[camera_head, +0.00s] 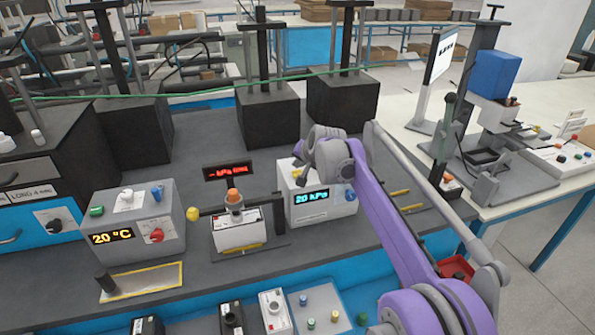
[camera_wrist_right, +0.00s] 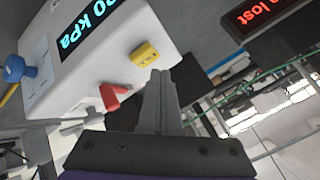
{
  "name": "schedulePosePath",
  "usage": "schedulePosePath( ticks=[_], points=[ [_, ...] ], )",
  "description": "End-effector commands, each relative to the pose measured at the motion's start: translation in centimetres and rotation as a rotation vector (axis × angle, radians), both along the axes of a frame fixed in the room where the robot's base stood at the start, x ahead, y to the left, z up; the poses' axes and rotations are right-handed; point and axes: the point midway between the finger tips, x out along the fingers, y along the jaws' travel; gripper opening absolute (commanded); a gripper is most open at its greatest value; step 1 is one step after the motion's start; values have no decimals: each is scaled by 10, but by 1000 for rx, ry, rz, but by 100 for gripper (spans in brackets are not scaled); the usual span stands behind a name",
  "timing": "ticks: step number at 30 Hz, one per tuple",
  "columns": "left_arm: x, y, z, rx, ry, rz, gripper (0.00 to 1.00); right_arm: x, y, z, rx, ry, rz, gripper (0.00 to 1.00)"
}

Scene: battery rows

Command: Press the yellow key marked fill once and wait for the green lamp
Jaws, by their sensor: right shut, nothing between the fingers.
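A white box (camera_head: 322,212) with a cyan display reading 20 kPa stands on the dark bench. In the right wrist view, its yellow key (camera_wrist_right: 145,54) sits near the edge, with a red part (camera_wrist_right: 113,96) beside it. No marking is legible on the key. My right gripper (camera_wrist_right: 161,74) is shut and empty, its tips right beside the yellow key; I cannot tell whether they touch. In the head view, my right gripper (camera_head: 304,168) is at the back of the box's top. No lit green lamp is visible. My left gripper is out of view.
A red-lettered display (camera_head: 228,170) stands behind the box. A small white unit with an orange top (camera_head: 235,199) is to its left. A grey 20 °C box (camera_head: 132,226) stands further left. Black blocks (camera_head: 268,115) line the back.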

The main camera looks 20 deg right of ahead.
Motion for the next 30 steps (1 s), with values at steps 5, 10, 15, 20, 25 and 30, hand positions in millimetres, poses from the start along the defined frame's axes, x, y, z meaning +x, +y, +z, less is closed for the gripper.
schedulePosePath(
  ticks=[5,10,15,20,25,30],
  points=[
    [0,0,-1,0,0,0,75,0,0,-1,0,0,0,0],
    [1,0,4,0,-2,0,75,0,0,5,0,0,0,0],
    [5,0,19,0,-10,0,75,1,0,23,0,-2,-1,0],
    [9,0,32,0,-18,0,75,1,0,39,0,-2,-1,0],
    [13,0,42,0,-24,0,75,1,0,51,0,-2,-1,0],
    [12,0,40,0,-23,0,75,0,0,49,0,0,0,0]
  ],
)
